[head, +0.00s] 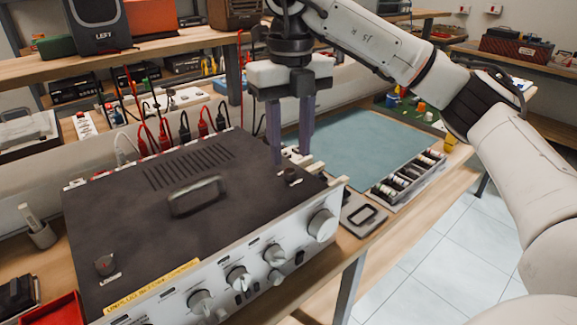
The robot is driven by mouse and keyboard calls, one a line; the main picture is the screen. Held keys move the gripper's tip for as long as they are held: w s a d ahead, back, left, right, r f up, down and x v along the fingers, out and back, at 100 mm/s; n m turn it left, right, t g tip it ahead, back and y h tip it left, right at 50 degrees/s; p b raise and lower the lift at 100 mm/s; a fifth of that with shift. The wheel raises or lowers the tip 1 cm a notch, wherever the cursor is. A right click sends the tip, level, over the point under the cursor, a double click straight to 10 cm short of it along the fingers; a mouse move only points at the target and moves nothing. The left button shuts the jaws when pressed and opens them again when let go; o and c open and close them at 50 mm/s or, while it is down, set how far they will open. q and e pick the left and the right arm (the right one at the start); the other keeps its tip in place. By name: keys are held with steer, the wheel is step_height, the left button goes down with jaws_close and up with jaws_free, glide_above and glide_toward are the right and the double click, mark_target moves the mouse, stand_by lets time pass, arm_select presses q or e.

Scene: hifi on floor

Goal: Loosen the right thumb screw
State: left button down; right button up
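The hifi amplifier (130,215) has a black top cover with a handle (196,196) and a silver front with knobs. The right thumb screw (290,176) is a small dark knob near the cover's right end. The left thumb screw (105,265) sits at the cover's front left corner. My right gripper (291,158) points down with its two purple-grey fingers apart. Its fingertips are just behind the right thumb screw in the picture; I cannot tell their exact height or whether they touch anything. Nothing shows between the fingers. My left gripper is out of view.
Red, black and white cable plugs (185,130) stand behind the amplifier. A teal mat (360,145) lies to the right, with a tray of small parts (408,178) along its edge. A red bin (55,312) is at the lower left. A raised shelf (150,48) runs behind.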

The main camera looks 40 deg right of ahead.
mark_target(290, 171)
step_height(290, 171, down, 3)
steer(key=shift+f, duration=0.4)
jaws_close()
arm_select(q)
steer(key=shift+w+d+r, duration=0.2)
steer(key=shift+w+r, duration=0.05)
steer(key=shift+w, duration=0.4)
